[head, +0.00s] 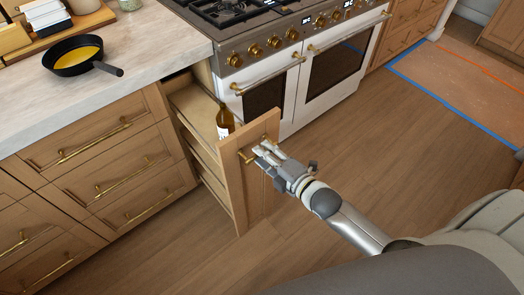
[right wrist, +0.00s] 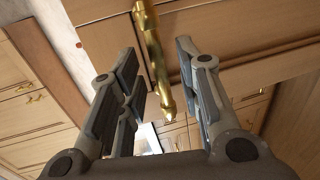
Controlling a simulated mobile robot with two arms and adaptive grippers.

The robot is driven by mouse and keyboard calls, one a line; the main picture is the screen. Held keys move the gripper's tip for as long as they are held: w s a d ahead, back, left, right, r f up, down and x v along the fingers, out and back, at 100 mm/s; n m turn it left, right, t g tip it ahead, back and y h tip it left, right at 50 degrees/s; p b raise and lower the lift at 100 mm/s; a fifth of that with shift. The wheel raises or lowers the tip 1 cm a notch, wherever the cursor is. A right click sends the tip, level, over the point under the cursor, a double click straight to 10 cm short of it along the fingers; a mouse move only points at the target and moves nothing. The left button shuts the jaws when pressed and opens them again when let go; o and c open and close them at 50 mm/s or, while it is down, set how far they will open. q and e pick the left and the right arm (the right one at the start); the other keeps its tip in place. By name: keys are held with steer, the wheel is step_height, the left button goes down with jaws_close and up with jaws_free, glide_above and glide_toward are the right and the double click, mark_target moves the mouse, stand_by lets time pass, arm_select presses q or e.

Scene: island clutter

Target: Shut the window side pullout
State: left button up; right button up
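The pullout (head: 233,188) is a narrow wooden unit between the drawer bank and the range, and it stands open into the room. Its inner shelves show, with a bottle (head: 225,122) on the upper one. Its brass handle (head: 249,157) is on the front panel. My right gripper (head: 262,150) is at this handle. In the right wrist view the brass handle (right wrist: 154,62) lies between the fingers of the gripper (right wrist: 158,75), which stand apart with gaps on both sides. My left gripper is not in view.
The white range (head: 300,75) with brass knobs stands right of the pullout. Brass-handled drawers (head: 108,175) are on the left, shut. A black pan (head: 75,56) sits on the counter (head: 150,45). The wooden floor in front is clear; blue tape (head: 450,115) marks an area at right.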

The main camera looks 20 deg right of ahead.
steer(key=shift+x, duration=0.95)
jaws_close()
